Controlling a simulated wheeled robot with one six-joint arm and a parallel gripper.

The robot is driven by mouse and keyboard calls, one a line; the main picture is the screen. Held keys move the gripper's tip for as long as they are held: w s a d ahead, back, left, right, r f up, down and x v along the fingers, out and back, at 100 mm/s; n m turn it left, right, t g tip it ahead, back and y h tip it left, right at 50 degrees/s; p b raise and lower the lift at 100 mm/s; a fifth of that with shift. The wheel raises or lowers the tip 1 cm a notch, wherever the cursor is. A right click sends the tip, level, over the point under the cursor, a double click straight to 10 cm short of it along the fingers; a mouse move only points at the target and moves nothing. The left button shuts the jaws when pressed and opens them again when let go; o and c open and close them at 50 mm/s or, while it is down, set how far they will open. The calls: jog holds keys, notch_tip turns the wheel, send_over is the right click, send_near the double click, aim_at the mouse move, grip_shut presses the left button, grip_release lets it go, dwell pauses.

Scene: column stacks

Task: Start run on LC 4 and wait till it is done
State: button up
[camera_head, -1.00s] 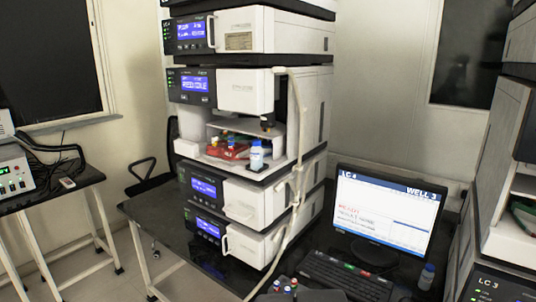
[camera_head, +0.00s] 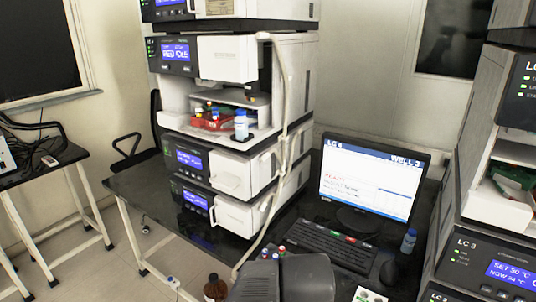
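The LC 4 monitor (camera_head: 368,180) stands at the right of the black bench, its screen lit with "LC 4", "WELL 3" and a line of red text too small to read surely. The black keyboard (camera_head: 325,247) lies in front of it, with green and red keys along its back row. The tall instrument stack (camera_head: 228,58) stands left of the monitor; its open bay holds a red rack (camera_head: 212,122) and a blue-capped bottle (camera_head: 241,126). My gripper (camera_head: 280,268) seems to be the dark grey shape at the bottom edge, left of the keyboard; its fingertips are unclear.
The LC 3 stack (camera_head: 470,243) rises close at the right. A brown bottle (camera_head: 214,289) and several small colored caps are near the dark grey shape. A hose hangs down the stack's front.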

grip_shut()
dwell(0.5)
dwell(1.3)
